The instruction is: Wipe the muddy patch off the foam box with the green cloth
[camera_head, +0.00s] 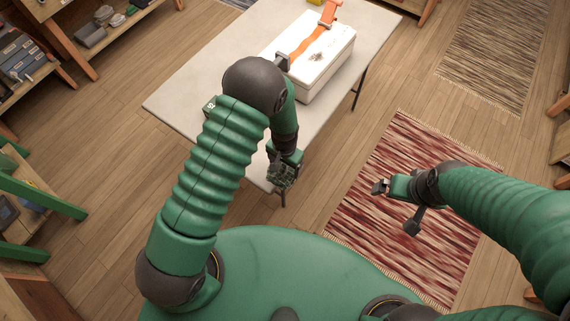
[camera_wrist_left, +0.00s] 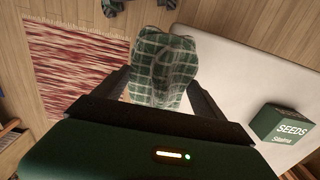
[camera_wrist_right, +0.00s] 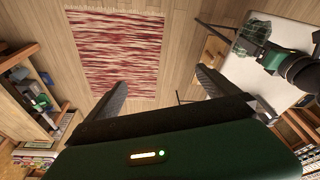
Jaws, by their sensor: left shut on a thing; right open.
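The white foam box (camera_head: 335,70) stands on the pale table, with an orange strap across its lid. A small brown muddy patch (camera_head: 317,57) is on the lid, right of the strap. My left gripper (camera_head: 284,172) is shut on the green checked cloth (camera_head: 281,175), near the table's front corner and apart from the box. The cloth (camera_wrist_left: 163,68) hangs bunched between the fingers in the left wrist view, and it also shows in the right wrist view (camera_wrist_right: 252,32). My right gripper (camera_head: 396,206) is open and empty above the red rug.
The pale table (camera_head: 190,90) has bare surface left of the box. A green seeds box (camera_wrist_left: 282,124) sits on it in the left wrist view. The red striped rug (camera_head: 385,165) lies on the floor at right. Shelves (camera_head: 30,55) stand at the far left.

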